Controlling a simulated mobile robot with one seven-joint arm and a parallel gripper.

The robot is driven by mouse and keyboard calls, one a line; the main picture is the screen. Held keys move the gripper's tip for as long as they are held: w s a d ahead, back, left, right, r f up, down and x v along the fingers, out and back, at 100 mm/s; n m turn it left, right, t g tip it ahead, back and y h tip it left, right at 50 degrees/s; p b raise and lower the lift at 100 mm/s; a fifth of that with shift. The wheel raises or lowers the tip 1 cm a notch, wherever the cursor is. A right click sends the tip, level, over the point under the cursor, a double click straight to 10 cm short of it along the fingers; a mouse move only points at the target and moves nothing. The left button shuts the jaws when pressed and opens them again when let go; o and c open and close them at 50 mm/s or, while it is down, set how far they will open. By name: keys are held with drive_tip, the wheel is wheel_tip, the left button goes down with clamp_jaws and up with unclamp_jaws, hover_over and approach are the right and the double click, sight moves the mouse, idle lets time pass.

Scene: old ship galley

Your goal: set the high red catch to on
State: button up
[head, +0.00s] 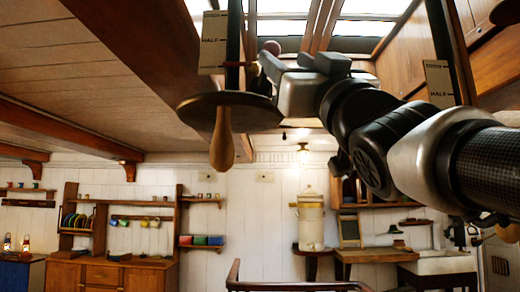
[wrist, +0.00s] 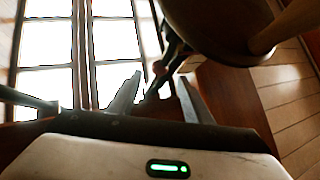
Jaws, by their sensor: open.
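The high red catch shows in the head view as a thin reddish lever (head: 238,64) across a dark upright rod, beside a pale plate marked HALF (head: 211,55). A round dark-red knob (head: 272,47) shows just right of it, close to my gripper's tip. In the wrist view a small red knob (wrist: 158,68) lies ahead, between the two fingers in the picture. My gripper (wrist: 158,85) is open and holds nothing. It also shows in the head view (head: 266,66), its fingertips partly hidden. I cannot tell whether a finger touches the catch, nor read its setting.
A dark round disc (head: 205,108) with a hanging wooden handle (head: 222,145) is just below and left of my gripper. A second marked plate (head: 438,82) is at right. Wooden ceiling beams and bright skylight panes are close above. Shelves and a sink (head: 440,262) stand far back.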

sight(265, 45)
drive_tip(key=p+x, duration=0.4)
drive_tip(key=x, duration=0.8)
drive_tip(key=shift+w+r, duration=0.1)
drive_tip(key=shift+w, duration=0.05)
clamp_jaws()
